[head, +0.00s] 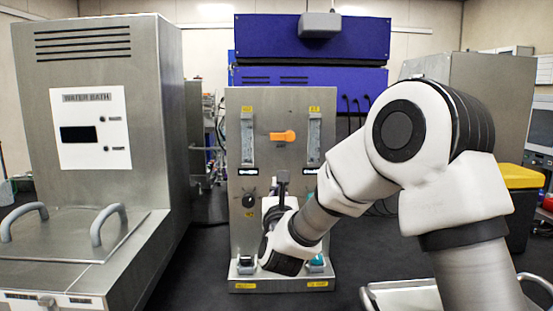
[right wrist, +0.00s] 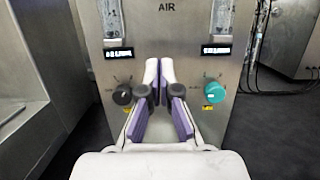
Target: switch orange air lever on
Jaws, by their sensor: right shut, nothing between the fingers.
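The orange air lever (head: 283,136) is on the upper middle of the grey metal panel (head: 262,110) in the head view. It lies roughly level, with its narrower end toward the left. My right gripper (head: 282,178) is in front of the panel, below the lever and apart from it in the picture. In the right wrist view my right gripper (right wrist: 158,75) is shut and empty, its fingers pointing at the panel below the "AIR" label (right wrist: 166,7). The lever is outside that view. My left gripper is not in view.
Two flow meters (head: 247,138) (head: 314,138) flank the lever. A black knob (right wrist: 122,96) and a teal knob (right wrist: 215,92) sit lower on the panel, either side of my fingers. A water bath (head: 95,100) stands at the left, with dark floor between.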

